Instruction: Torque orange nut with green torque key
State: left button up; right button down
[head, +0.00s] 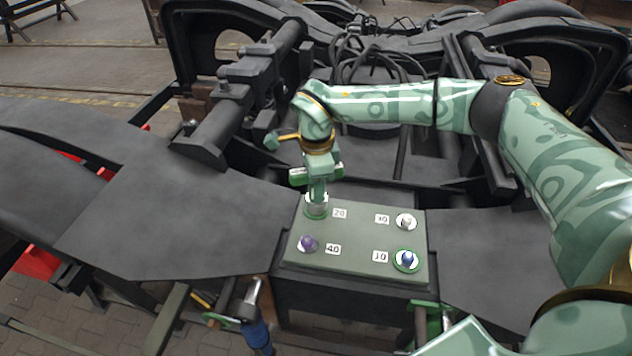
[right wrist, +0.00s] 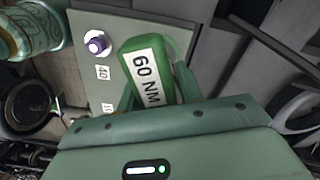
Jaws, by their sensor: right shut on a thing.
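My right gripper (head: 318,174) is shut on the green torque key (head: 299,177), above the place marked 20 on the grey-green plate (head: 350,255). In the right wrist view the key (right wrist: 147,75) shows a white label reading 60 NM. Its lower end points down at the 20 place, where a green-edged ring shows. I see no orange nut; whatever is at 20 is hidden by the key and hand, and I cannot tell whether the key is seated. My left gripper is not in view.
The plate also bears a purple nut (head: 307,243) at 40, a white nut (head: 406,221) at 30 and a blue nut (head: 407,259) at 10. A blue-handled tool (head: 256,332) hangs below the front. Dark bogie frames surround the plate.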

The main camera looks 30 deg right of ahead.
jog(key=shift+r+p, duration=2.3)
jog(key=shift+r, duration=0.5)
jog(key=shift+f, duration=0.1)
jog(key=shift+f, duration=0.1)
